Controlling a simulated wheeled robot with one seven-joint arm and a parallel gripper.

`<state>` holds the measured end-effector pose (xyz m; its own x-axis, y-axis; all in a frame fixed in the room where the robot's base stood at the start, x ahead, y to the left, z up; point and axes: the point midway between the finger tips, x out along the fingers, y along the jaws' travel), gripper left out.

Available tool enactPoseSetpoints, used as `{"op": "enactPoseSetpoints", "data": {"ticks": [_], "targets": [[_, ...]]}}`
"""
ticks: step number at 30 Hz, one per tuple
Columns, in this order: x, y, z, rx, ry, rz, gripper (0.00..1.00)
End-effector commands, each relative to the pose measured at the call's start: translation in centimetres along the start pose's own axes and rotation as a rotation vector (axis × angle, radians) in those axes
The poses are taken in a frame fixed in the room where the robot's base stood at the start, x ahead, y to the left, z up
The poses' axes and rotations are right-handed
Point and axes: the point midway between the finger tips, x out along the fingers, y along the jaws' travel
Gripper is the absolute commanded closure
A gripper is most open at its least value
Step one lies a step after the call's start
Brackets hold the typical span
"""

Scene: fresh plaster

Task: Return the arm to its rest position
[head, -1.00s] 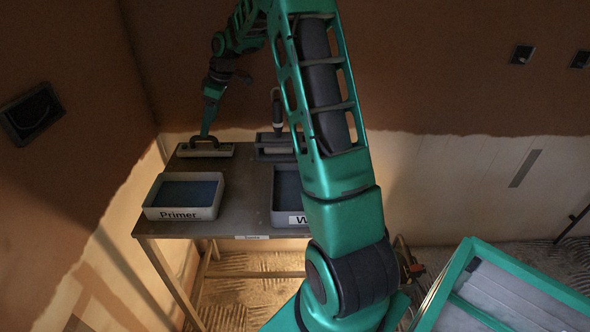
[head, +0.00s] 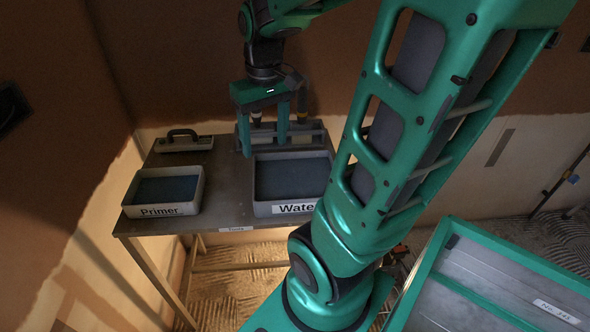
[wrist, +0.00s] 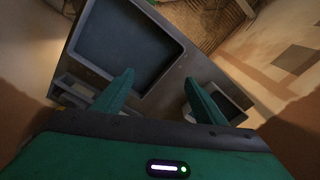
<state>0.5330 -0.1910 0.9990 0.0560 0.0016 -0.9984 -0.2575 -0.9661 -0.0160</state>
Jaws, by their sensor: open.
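My gripper (head: 264,150) hangs open and empty above the table in the head view, its two green fingers pointing down near the left side of the Water tray. In the wrist view its spread fingers (wrist: 158,98) show over the table with nothing between them. My arm fills the centre and right of the head view, its upper link raised and bent over.
The table (head: 225,190) holds the Primer tray (head: 196,192), the Water tray (head: 262,209), a float with a dark handle (head: 183,140) and a grey rack (head: 315,135) at the back. A green-rimmed bin (head: 420,275) stands at right.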

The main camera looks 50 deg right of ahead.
Motion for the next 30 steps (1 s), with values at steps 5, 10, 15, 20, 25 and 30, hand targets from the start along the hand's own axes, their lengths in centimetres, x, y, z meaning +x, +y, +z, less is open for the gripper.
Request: {"op": "enactPoseSetpoints", "data": {"ticks": [5, 10, 15, 20, 25, 30], "targets": [[0.7, 0.7, 6.7, 0.161, -0.029, 0.01, 0.35], [1.6, 1.2, 10.5, 0.262, -0.052, 0.015, 0.35], [1.9, 1.3, 11.8, 0.296, -0.06, 0.017, 0.35], [1.9, 1.3, 11.8, 0.297, -0.061, 0.017, 0.35], [1.9, 1.3, 11.7, 0.296, -0.061, 0.017, 0.35], [2.1, 1.2, 11.2, 0.297, -0.065, 0.019, 0.35]]}}
